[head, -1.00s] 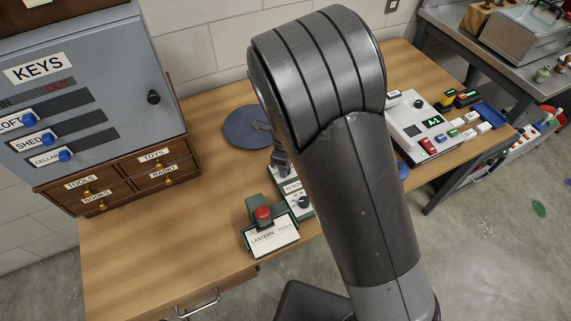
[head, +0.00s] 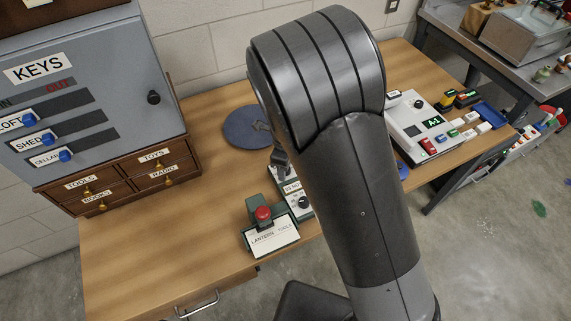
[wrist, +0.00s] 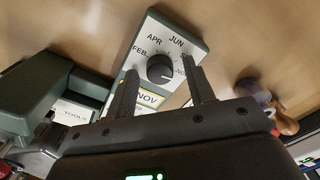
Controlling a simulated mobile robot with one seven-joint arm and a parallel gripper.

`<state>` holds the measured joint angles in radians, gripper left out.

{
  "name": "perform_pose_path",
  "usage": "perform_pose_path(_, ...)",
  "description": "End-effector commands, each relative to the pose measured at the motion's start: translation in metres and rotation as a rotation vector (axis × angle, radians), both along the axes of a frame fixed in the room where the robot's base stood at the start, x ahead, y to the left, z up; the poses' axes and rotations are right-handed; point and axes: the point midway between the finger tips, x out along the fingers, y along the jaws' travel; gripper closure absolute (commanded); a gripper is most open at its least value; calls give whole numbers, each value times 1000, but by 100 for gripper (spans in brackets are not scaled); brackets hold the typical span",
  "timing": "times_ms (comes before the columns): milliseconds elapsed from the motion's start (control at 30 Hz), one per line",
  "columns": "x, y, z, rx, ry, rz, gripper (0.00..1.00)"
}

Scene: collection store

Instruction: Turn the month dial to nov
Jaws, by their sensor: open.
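The month dial has a dark round knob (wrist: 160,68) on a white plate (wrist: 189,40) with a green edge. In the head view the dial plate (head: 294,188) is partly hidden by my arm.
A green box (head: 270,239) with a red button and a LANTERN/TOOLS card stands close to the dial. The grey KEYS cabinet (head: 110,75) and small drawers (head: 125,185) are at left. A blue disc (head: 248,128) lies behind. The desk's front left is clear.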

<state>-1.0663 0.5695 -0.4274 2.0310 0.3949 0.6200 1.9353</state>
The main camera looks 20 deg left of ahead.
Motion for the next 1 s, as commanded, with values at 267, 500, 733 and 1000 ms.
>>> perform_pose_path(267, 0, 1, 31, 4, -2, 1, 51)
perform_pose_path(500, 0, 1, 80, 3, -2, 0, 51)
perform_pose_path(733, 0, 0, 105, 1, -1, 1, 51)
perform_pose_path(1000, 0, 0, 108, 0, 0, 0, 51)
